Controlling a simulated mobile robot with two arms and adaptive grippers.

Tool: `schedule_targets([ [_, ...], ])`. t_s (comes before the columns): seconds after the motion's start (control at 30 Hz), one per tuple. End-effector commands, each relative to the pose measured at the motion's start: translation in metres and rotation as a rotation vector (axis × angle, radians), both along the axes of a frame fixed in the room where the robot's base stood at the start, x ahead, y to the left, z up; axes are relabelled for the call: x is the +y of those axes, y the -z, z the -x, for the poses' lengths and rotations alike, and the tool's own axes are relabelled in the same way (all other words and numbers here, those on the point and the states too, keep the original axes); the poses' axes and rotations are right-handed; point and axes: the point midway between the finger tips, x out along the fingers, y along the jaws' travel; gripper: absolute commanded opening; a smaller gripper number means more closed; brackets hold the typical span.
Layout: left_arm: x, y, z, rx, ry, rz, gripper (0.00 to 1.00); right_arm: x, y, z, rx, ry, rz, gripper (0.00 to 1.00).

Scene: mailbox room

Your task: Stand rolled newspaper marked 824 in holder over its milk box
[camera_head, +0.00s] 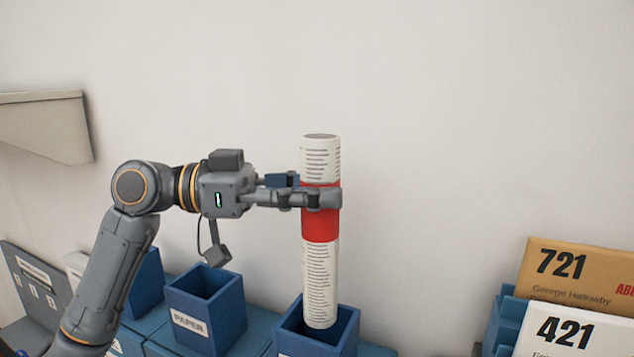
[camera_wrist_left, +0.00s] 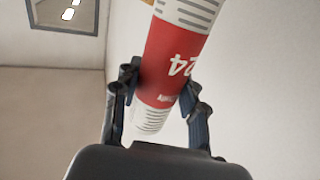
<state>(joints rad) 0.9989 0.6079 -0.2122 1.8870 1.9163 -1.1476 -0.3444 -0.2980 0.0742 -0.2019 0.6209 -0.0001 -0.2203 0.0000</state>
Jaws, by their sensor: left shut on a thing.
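A rolled newspaper (camera_head: 320,268) with a red band stands upright in my left gripper (camera_head: 318,197). The left gripper is shut around the red band. In the left wrist view the newspaper (camera_wrist_left: 168,62) shows "24" on its band, upside down; any digit before it is hidden. The newspaper's lower end overlaps the opening of a blue holder (camera_head: 345,328) in the head view; I cannot tell how deep it is inside. That holder's label is out of view. Another blue holder (camera_head: 208,312), labelled PAPER, stands to its left. My right gripper is not in view.
A third blue holder (camera_head: 146,282) is partly behind my left arm. Envelopes marked 721 (camera_head: 575,268) and 421 (camera_head: 565,332) stand at the lower right. A beige shelf (camera_head: 45,120) juts from the wall at left. The wall above the holders is bare.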

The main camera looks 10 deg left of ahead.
Motion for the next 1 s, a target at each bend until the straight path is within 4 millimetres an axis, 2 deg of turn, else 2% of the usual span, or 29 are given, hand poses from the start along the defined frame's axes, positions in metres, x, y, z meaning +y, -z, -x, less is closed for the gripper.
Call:
schedule_targets([
  [0.03, 0.0, 0.009, 0.0, 0.0, 0.0, 0.001, 0.0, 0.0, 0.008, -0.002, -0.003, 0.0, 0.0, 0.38],
  [0.7, 0.0, 0.076, 0.001, -0.001, 0.001, 0.001, 0.0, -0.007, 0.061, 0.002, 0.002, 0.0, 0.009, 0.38],
  [1.0, 0.0, 0.088, 0.0, -0.001, 0.0, 0.001, 0.0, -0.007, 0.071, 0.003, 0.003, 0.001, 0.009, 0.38],
])
